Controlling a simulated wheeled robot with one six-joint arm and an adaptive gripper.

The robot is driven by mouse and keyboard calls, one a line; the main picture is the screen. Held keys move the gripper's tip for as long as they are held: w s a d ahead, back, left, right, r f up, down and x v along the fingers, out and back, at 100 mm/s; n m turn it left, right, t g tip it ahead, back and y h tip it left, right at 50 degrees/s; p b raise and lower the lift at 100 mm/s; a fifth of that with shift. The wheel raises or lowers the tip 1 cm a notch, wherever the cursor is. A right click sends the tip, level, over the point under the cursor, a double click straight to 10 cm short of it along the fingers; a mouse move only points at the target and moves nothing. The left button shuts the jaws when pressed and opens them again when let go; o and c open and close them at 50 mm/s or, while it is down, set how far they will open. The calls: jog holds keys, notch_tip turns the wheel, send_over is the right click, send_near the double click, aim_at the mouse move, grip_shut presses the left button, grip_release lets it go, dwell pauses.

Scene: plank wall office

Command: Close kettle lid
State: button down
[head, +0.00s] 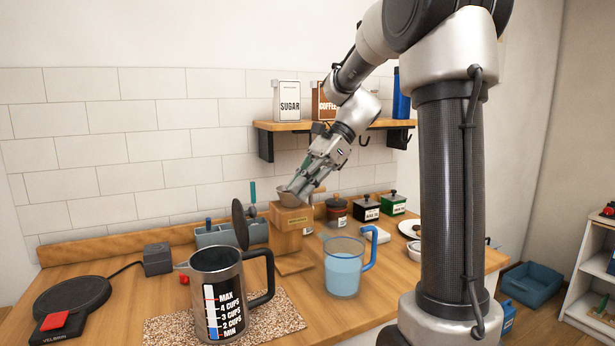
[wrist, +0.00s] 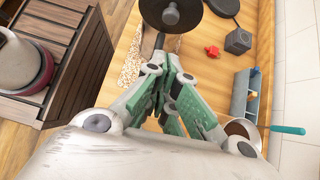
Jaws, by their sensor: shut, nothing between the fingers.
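The kettle (head: 218,282) is a dark metal jug with a cup scale and a black handle, standing on a speckled mat at the front left of the counter. Its round dark lid (head: 240,224) stands open, nearly upright, at the back of the rim. In the wrist view the lid (wrist: 170,12) shows at the top edge with its knob, beyond my fingertips and apart from them. My gripper (head: 299,190) is shut and empty, above and behind the kettle, near the wooden stand. Its green fingers (wrist: 174,62) also show in the wrist view. The kettle's body is mostly hidden there.
A wooden stand (head: 286,236) with a metal bowl on top is below my gripper. A blue pitcher (head: 343,272) stands right of the kettle. A blue-grey holder (head: 218,236) and a dark box (head: 157,259) are behind it. A shelf (head: 330,125) hangs above.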

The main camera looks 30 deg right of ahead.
jog(key=a+f, duration=0.3)
jog(key=a, duration=0.4)
jog(key=shift+s, duration=0.2)
jog(key=shift+a, duration=0.1)
